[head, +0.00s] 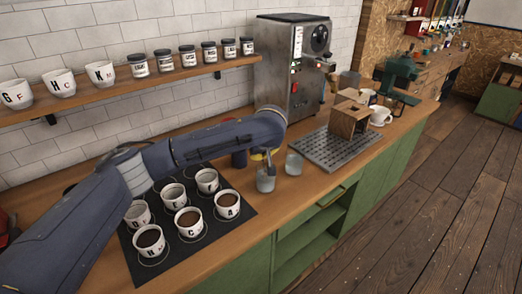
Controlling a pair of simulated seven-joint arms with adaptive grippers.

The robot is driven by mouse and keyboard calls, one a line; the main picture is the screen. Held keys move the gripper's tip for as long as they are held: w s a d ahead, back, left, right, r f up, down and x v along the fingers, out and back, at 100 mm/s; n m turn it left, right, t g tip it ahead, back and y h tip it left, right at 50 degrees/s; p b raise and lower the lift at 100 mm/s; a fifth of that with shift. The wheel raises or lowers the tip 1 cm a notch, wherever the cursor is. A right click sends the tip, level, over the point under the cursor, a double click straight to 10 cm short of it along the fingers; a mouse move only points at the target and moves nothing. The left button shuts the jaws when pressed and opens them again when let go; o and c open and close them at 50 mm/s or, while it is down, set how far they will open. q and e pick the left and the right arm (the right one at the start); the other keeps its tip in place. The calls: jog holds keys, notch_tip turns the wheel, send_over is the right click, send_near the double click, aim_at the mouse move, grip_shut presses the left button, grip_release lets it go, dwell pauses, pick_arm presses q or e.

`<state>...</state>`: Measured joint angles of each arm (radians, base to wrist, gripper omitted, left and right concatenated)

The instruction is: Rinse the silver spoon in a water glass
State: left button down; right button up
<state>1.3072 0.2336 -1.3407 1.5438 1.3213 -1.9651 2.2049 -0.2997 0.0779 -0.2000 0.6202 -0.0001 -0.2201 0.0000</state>
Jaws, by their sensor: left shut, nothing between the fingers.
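Two water glasses stand on the wooden counter right of the black mat: a nearer glass (265,184) and a second glass (294,164) just to its right. My left arm reaches in from the left above the cups. Its gripper (269,166) points down at the nearer glass, with its fingers shut and empty at the rim. I cannot tell whether the fingertips are inside the glass or behind it. I cannot make out the silver spoon. My right gripper is not in view.
Several lettered cups of dark coffee stand on the black mat (229,231), partly under my left arm. A metal grate (326,161) with a wooden box (347,121) lies right of the glasses. A silver machine (290,62) stands behind. A shelf (188,75) holds jars and cups.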

pick_arm(q)
jog(key=shift+f, duration=0.15)
jog(key=shift+r, duration=0.4)
dwell(0.4)
jog(key=shift+f, duration=0.45)
dwell(1.4)
jog(key=shift+r, duration=0.1)
jog(key=shift+r, duration=4.25)
jog(key=shift+r, duration=0.1)
jog(key=shift+r, duration=1.95)
